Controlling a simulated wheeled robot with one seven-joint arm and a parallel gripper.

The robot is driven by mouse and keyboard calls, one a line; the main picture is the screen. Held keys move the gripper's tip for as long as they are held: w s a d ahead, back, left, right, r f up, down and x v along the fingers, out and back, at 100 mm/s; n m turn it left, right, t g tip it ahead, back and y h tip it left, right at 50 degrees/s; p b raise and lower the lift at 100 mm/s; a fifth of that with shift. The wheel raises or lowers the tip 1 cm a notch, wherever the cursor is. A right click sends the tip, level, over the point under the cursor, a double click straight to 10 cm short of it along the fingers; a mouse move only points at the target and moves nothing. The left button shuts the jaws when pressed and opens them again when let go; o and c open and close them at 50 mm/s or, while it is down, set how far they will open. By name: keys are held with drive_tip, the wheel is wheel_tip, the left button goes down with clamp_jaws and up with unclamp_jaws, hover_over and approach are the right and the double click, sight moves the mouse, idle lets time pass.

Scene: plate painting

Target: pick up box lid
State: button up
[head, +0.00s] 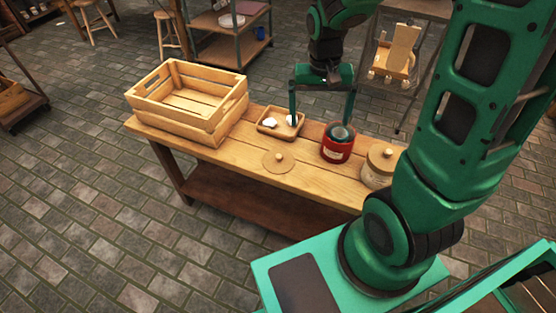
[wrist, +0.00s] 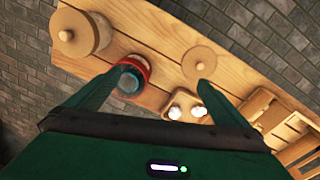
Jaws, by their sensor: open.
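A flat round wooden lid with a small knob (head: 274,164) lies on the wooden workbench, near its front edge; in the wrist view it is the pale disc (wrist: 211,58) at upper right. A second lidded round wooden box (head: 378,176) stands at the bench's right end, and it shows at upper left in the wrist view (wrist: 84,33). My gripper (head: 320,117) is open, pointing down above the back of the bench. I cannot tell which lid is meant.
A red tin (head: 336,153) stands between the loose lid and the lidded box. A small wooden tray (head: 267,132) with white pieces sits behind the lid. A large slatted crate (head: 196,125) fills the bench's left end. Shelves and stools stand behind.

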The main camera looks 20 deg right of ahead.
hover_over(279, 155)
wheel_tip(279, 155, down, 8)
drive_tip(key=shift+y, duration=0.4)
drive_tip(key=f, duration=0.4)
drive_tip(key=shift+s+a+f, duration=0.1)
drive_tip(key=shift+a+f, duration=0.25)
drive_tip(key=shift+a, duration=0.05)
drive_tip(key=shift+d+f, duration=0.15)
drive_tip(key=shift+f, duration=1.5)
drive_tip(key=shift+d+f, duration=0.15)
drive_tip(key=shift+f, duration=1.45)
drive_tip(key=shift+c, duration=0.6)
drive_tip(key=c, duration=0.9)
